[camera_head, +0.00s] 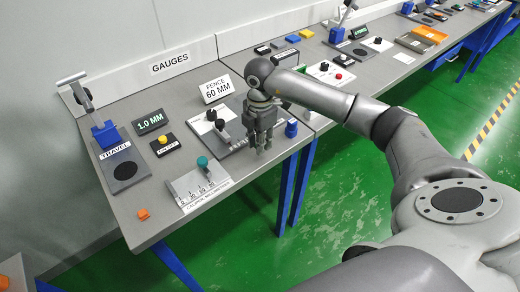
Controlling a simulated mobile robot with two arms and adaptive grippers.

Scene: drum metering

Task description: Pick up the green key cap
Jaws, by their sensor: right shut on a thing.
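My right gripper (262,147) points down above the front edge of the gauge bench, between the fence gauge and the blue knob. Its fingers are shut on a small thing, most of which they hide. I take it to be the green key cap, but its colour does not stand out against the green floor behind. No green key cap shows clearly elsewhere on the bench. My left gripper is not in view.
The grey bench (130,208) carries a travel gauge (124,168), a caliper block with a teal knob (202,162), a blue knob (291,129) and an orange block (143,213). A second bench with controls stands behind. The bench's front left is mostly clear.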

